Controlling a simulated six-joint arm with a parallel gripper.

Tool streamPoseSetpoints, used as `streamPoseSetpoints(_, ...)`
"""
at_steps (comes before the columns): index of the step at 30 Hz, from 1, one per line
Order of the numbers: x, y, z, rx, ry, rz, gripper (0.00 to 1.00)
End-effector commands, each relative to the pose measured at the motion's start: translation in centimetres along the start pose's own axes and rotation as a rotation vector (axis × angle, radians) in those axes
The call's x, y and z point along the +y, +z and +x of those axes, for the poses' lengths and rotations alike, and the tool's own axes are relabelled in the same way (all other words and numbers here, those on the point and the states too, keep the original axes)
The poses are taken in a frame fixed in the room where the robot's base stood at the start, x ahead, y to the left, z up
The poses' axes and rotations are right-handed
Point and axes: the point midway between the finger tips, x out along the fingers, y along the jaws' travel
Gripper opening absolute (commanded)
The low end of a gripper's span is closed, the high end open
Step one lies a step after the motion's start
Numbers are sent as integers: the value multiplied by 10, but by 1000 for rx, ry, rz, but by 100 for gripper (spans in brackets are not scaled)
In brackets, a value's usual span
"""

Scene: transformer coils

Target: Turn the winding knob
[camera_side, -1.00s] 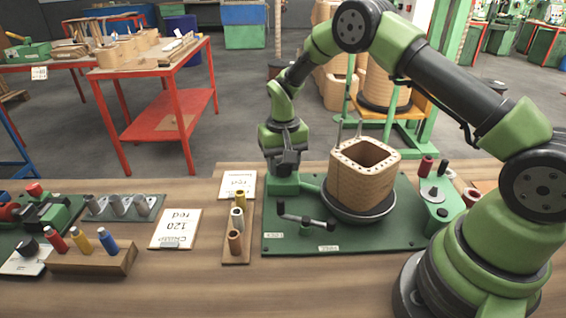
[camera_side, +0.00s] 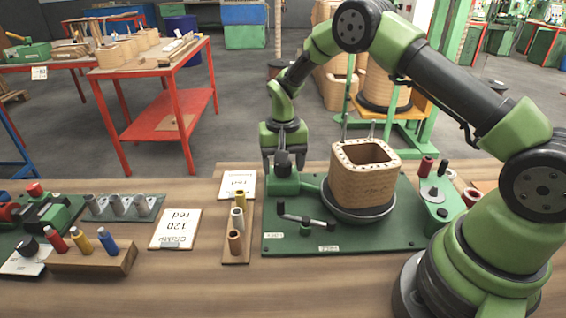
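The winding knob (camera_side: 283,160) is a small dark knob on a green block at the back left of the green baseplate (camera_side: 285,243). My gripper (camera_side: 283,166) points down over it, with one finger at each side. The fingers look spread, with the knob between them; whether either touches it is hard to tell. A tan square coil (camera_side: 362,184) with a hollow middle and two thin upright pins stands on a dark round turntable (camera_side: 358,213) to the right of the knob. A crank handle (camera_side: 305,220) lies in front.
Upright spools on a wooden strip (camera_side: 237,257) and a white card (camera_side: 238,181) lie left of the baseplate. A green unit (camera_side: 437,205) with small reels stands right, near my arm. The table front is clear.

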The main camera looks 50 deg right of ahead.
Motion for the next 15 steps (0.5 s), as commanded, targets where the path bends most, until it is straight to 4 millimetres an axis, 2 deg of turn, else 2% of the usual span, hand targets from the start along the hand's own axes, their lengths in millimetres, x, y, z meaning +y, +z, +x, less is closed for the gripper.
streamPoseSetpoints(10,0,0,-4,-1,0,0,68)
streamPoseSetpoints(15,0,0,-30,4,-2,0,68)
